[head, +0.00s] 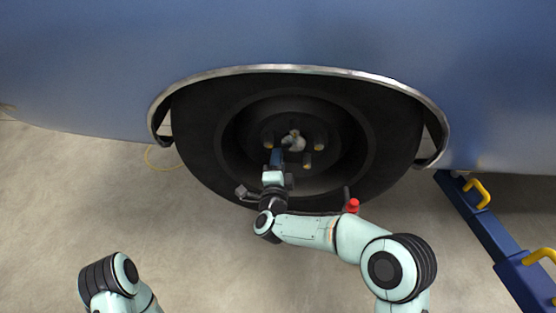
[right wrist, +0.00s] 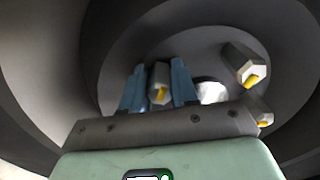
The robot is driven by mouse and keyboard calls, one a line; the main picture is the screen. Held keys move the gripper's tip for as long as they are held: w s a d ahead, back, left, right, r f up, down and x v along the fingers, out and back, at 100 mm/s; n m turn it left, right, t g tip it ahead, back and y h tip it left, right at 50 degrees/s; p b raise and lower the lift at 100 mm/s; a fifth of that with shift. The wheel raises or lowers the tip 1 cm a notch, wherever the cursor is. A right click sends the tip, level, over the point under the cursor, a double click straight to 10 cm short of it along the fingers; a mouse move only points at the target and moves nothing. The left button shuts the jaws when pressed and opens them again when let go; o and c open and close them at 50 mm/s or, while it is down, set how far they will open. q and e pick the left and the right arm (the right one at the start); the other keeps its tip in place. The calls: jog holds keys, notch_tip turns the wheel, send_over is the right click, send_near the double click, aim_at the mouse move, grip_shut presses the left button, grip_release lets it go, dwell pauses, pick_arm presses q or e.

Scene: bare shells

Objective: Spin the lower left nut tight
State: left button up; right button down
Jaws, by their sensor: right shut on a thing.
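The wheel (head: 205,140) sits under the blue car's arch, with several nuts around a pale hub centre (head: 297,143). My right gripper (head: 277,157) reaches into the wheel from below, at the lower left of the hub. In the right wrist view its two blue fingers (right wrist: 158,90) are shut on the lower left nut (right wrist: 159,74), one on each side. That nut is grey with a yellow mark and is hidden in the head view. Other nuts show to the right (right wrist: 243,65) and lower right (right wrist: 262,115). My left gripper is out of view; only part of that arm shows at bottom left.
The blue car body (head: 300,30) and the chrome arch trim (head: 290,69) overhang the wheel. A blue frame with yellow handles (head: 478,192) stands at right. A red-capped object (head: 351,206) shows behind my right arm. The floor at left is clear.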

jog(key=m, duration=0.5)
jog(key=shift+m, duration=0.3)
jog(key=m, duration=1)
jog(key=shift+m, duration=0.4)
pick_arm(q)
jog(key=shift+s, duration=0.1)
pick_arm(e)
jog(key=m, duration=0.5)
jog(key=shift+d+m, duration=0.1)
jog(key=shift+m, duration=0.2)
jog(key=c, duration=0.9)
grip_release()
jog(key=shift+o, duration=0.2)
jog(key=shift+s, duration=0.15)
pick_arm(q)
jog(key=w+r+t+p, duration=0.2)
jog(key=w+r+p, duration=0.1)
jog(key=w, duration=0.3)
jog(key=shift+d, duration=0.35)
pick_arm(e)
jog(key=s+a, duration=0.1)
jog(key=s, duration=1.2)
